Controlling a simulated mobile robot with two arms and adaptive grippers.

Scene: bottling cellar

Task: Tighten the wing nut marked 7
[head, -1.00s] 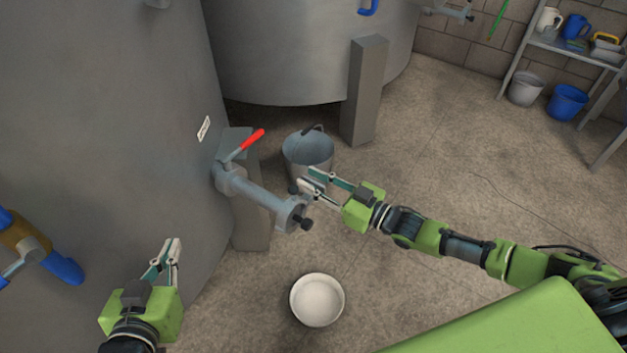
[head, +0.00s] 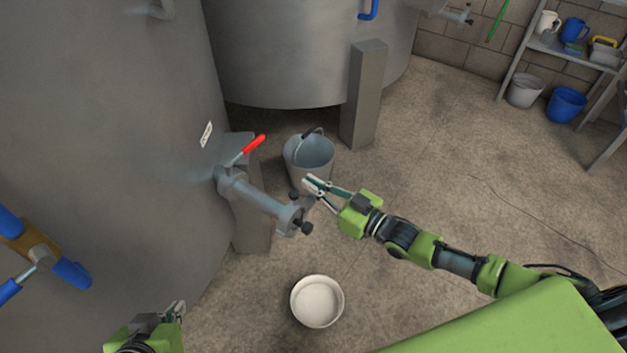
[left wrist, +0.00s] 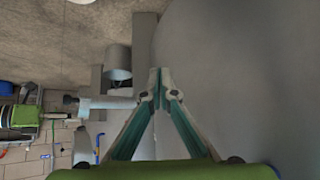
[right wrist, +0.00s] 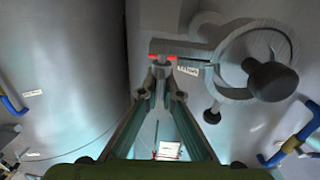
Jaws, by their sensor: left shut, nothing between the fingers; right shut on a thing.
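I can read no 7 in any view. The pipe fitting (head: 255,196) with a red lever (head: 254,144) sticks out of the left tank. Its ring-shaped end carries dark knobs (head: 306,228); the ring (right wrist: 224,72) and a knob (right wrist: 271,81) also show in the right wrist view. I cannot make out a wing nut's wings. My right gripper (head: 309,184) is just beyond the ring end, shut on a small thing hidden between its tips. My left gripper (head: 177,308) is shut and empty, low at the left, apart from the fitting; it also shows in the left wrist view (left wrist: 156,75).
A metal bucket (head: 309,158) stands on the floor behind the fitting. A white bowl (head: 317,279) lies in front of it. A blue-handled fitting (head: 38,252) juts from the tank at left. The floor to the right is mostly clear up to the shelf (head: 560,45).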

